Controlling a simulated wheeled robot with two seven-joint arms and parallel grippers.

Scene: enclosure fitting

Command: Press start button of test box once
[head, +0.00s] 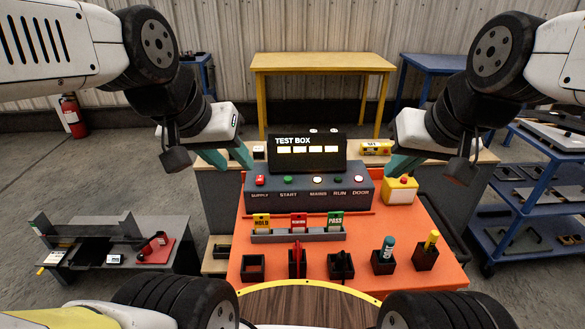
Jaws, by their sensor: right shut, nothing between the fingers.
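The test box (307,153) stands on the orange bench top, its display lit with several yellow-white panels. Its sloped grey front carries a row of controls labelled SUPPLY, START, MAINS, RUN and DOOR. The green start button (288,180) is second from the left, right of a red supply switch (260,180). My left gripper (228,160) is behind and left of the box, its teal fingers spread apart and empty. My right gripper (400,166) is right of the box, near a yellow box with a red button, shut and empty. Neither gripper touches the start button.
A yellow box with a red button (400,190) sits right of the test box. A grey fixture (110,250) stands left, a blue shelf cart (535,200) right.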

